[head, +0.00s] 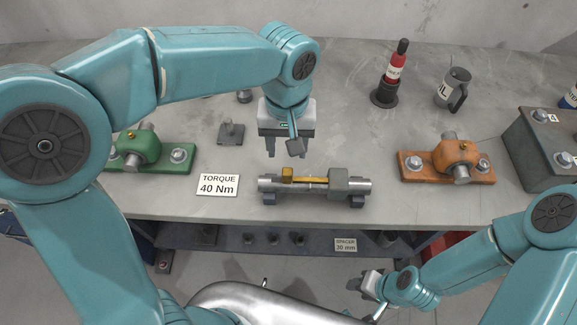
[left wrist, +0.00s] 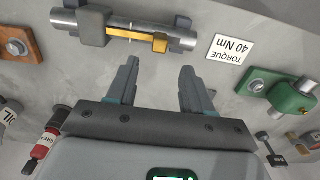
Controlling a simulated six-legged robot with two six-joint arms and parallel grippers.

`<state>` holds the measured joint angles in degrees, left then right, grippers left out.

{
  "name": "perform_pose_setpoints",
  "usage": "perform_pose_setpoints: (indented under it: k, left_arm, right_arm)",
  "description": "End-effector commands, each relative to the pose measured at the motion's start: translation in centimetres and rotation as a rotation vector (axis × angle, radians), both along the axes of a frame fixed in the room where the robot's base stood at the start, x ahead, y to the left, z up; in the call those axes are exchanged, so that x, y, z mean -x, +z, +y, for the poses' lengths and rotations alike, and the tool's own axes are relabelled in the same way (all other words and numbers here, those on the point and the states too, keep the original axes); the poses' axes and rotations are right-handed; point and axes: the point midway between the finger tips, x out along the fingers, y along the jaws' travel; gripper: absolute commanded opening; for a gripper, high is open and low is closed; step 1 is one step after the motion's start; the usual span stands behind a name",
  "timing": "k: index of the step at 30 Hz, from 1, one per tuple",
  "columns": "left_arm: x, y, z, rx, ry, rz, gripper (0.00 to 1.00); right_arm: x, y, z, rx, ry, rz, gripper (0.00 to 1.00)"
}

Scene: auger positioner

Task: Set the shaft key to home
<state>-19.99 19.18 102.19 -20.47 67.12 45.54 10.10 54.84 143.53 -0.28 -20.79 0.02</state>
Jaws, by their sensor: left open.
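A steel shaft (head: 268,185) lies level on dark supports on the bench. A brass-yellow key block (head: 287,174) sits on its left part, with a yellow strip running right to a grey collar (head: 339,181). A thin pale line crosses the strip between block and collar. The left wrist view shows the shaft (left wrist: 185,44), key block (left wrist: 160,42) and collar (left wrist: 93,27) flipped. My left gripper (head: 287,150) is open and empty, above and just behind the key block, apart from it; its fingers (left wrist: 160,68) point toward the shaft. My right gripper (head: 366,286) is low, before the bench; its jaws are unclear.
A "TORQUE 40 Nm" card (head: 218,185) lies left of the shaft. A green bearing block (head: 180,158) stands farther left, an orange one (head: 485,165) right. A red grease tube (head: 394,70) and oil can (head: 453,90) stand behind. A lower shelf carries a spacer card (head: 345,245).

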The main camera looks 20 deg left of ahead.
Motion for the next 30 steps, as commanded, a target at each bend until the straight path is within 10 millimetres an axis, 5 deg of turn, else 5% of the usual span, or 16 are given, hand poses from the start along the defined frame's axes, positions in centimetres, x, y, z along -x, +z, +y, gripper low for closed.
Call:
perform_pose_setpoints:
  k: [12, 25, 30]
  left_arm:
    - [-0.2, -8.3, -0.1, -0.001, -0.001, 0.002, 0.51]
    - [-0.4, -9.5, -0.1, 0.000, -0.001, 0.000, 0.51]
    - [-0.4, -9.5, -0.1, 0.000, -0.001, -0.001, 0.00]
  right_arm:
    - [0.0, 0.4, 0.0, 0.000, 0.000, 0.000, 0.43]
    - [0.0, 0.4, 0.0, 0.000, 0.000, 0.000, 0.43]
    - [0.0, 0.4, 0.0, 0.000, 0.000, 0.000, 0.43]
